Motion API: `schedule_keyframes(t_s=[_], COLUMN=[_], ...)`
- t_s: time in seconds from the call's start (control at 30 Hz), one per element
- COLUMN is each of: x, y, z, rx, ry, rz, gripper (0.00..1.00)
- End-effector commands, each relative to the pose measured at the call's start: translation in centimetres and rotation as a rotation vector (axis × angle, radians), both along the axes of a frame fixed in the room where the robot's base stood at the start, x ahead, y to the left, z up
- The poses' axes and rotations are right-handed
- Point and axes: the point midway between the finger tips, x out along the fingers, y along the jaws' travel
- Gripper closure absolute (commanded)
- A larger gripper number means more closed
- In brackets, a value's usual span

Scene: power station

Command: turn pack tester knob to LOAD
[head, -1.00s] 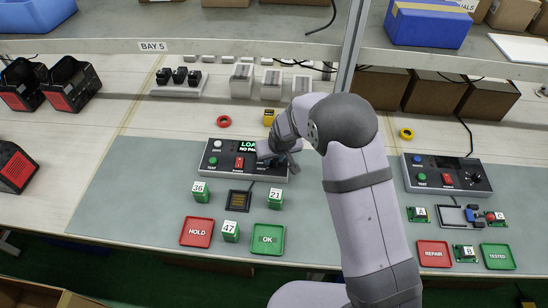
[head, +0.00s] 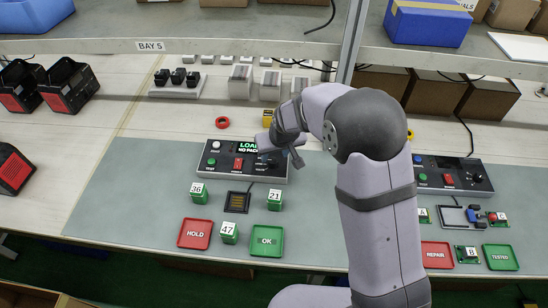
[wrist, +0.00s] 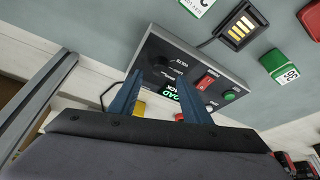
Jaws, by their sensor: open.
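The pack tester (head: 220,160) is a dark box on the grey mat, with a red switch (head: 238,163), a green button and a lit green display (head: 247,146) showing LOAD and NO PACK, its right end partly covered. In the wrist view the tester (wrist: 222,78) lies past my fingers, with its dark knob (wrist: 163,70) between or just beyond the fingertips. I cannot tell where its pointer is set. My gripper (head: 276,158) is at the tester's right end in the head view. Its two blue fingers (wrist: 160,74) are apart, with nothing visibly held; contact with the knob is unclear.
Green blocks 36 (head: 199,194), 21 (head: 275,200) and 47 (head: 229,233) stand near a black socket (head: 237,202). The red HOLD tray (head: 195,233) and green OK tray (head: 267,241) lie in front. A second tester (head: 452,175) is at right; a shelf runs behind.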

Motion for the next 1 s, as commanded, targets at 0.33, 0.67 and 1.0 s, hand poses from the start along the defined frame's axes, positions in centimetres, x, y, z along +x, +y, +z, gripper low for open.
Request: schedule_keyframes(t_s=[0.33,0.67,1.0], x=[-0.7,-0.7,-4.2], y=[-0.3,-0.3,-5.7], z=[1.6,1.6,3.0], rx=[0.0,0.0,-0.025], ry=[0.0,0.0,0.065], rz=[0.0,0.0,-0.077], gripper=[0.56,0.56,0.56])
